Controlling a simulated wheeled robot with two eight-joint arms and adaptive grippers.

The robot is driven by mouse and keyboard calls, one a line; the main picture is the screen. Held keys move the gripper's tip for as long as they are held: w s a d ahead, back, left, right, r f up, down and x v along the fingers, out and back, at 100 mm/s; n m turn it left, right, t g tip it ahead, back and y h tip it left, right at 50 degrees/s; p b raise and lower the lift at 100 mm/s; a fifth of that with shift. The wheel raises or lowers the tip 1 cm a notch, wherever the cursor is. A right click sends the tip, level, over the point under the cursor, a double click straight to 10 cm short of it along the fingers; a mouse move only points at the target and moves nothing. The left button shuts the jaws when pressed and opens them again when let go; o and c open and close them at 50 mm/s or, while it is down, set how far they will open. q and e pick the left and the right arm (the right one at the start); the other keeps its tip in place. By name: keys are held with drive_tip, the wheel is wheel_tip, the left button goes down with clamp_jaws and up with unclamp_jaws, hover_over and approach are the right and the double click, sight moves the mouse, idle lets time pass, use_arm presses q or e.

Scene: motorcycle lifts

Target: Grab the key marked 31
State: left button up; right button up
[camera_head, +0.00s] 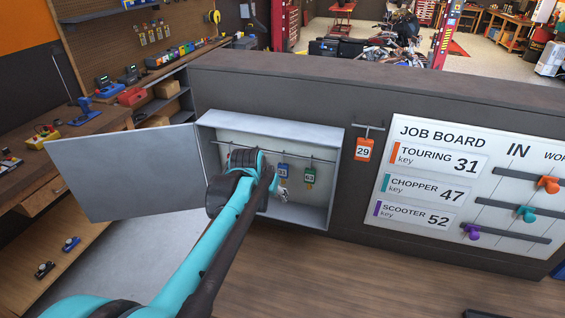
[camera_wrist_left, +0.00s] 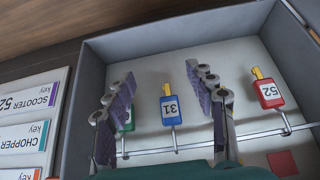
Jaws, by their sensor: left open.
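The blue key tag marked 31 (camera_wrist_left: 171,110) hangs from the rail inside the open grey key cabinet (camera_head: 336,180). It also shows in the head view (camera_head: 283,171), just right of my gripper. My left gripper (camera_wrist_left: 165,88) is open and empty, with its two purple-padded fingers on either side of the blue tag in the wrist view. In the head view my left gripper (camera_head: 277,186) reaches into the cabinet, and the arm hides part of the rail. I cannot tell how far the fingers are from the tag. My right gripper is not in view.
A green tag (camera_head: 309,175) hangs beside the blue one, partly behind a finger in the wrist view. A red tag marked 52 (camera_wrist_left: 269,94) hangs on the other side. The cabinet door (camera_head: 125,172) stands open left. An orange tag marked 29 (camera_head: 363,150) hangs outside, near the job board (camera_head: 440,240).

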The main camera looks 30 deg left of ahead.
sight(282, 170)
use_arm(q)
drive_tip(key=w+a, duration=0.1)
drive_tip(key=w, duration=0.6)
drive_tip(key=w+a, duration=0.1)
drive_tip(key=w, duration=0.3)
drive_tip(key=shift+w+a+f, duration=0.3)
drive_tip(key=shift+w+a, duration=0.05)
drive_tip(key=shift+w+f, duration=0.1)
drive_tip(key=shift+f, duration=0.15)
drive_tip(key=shift+c, duration=0.3)
drive_tip(key=c, duration=1)
